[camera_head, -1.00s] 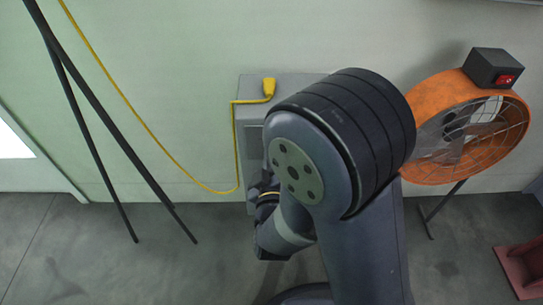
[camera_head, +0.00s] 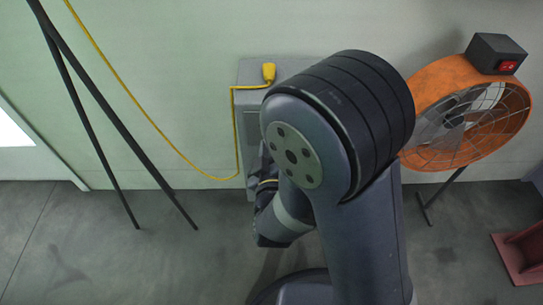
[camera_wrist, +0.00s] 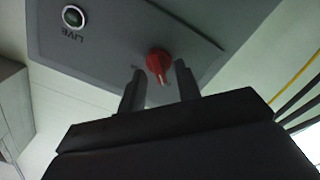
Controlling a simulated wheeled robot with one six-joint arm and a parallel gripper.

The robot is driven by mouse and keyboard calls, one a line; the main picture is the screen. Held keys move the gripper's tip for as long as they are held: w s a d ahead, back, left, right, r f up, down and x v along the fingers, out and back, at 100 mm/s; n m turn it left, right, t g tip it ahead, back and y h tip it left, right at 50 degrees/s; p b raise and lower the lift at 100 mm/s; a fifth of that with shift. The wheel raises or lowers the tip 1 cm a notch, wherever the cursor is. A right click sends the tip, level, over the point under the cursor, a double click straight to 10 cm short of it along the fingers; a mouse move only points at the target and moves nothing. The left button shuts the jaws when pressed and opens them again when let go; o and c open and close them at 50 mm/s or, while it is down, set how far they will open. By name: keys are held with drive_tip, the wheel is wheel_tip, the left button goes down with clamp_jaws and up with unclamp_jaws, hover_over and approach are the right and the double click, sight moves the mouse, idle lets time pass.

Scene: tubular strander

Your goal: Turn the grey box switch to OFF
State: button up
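The grey box (camera_head: 250,73) stands against the wall in the head view, mostly hidden behind my arm. In the wrist view its grey face (camera_wrist: 115,38) fills the top, with a red rotary switch (camera_wrist: 158,62) bearing a pale pointer mark. A round indicator lamp (camera_wrist: 73,16) sits beside the word LIVE, which appears upside down. My gripper (camera_wrist: 159,72) is open, its two fingers pointing at the face, one on each side of the red switch. Whether either finger touches the switch cannot be told. The gripper's fingers are hidden in the head view.
A yellow cable (camera_head: 160,133) runs from a plug on the box top up along the wall. Dark stand legs (camera_head: 110,120) are at left. An orange fan (camera_head: 465,125) with a switch box stands at right. A reddish object (camera_head: 520,255) lies on the floor at lower right.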

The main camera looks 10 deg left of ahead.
drive_tip(key=v, duration=1)
drive_tip(key=shift+s+p, duration=0.15)
drive_tip(key=shift+p, duration=0.3)
drive_tip(key=shift+d, duration=0.1)
drive_tip(key=b+x, duration=0.1)
drive_tip(key=x, duration=0.9)
drive_tip(key=shift+w, duration=0.4)
drive_tip(key=p+v, duration=0.1)
drive_tip(key=v, duration=1)
drive_tip(key=w+a+m+b, duration=0.1)
drive_tip(key=w+m+b, duration=0.2)
drive_tip(key=w+m, duration=0.5)
drive_tip(key=shift+w+a+m, duration=0.25)
drive_tip(key=shift+a+m, duration=0.1)
drive_tip(key=shift+m, duration=1.75)
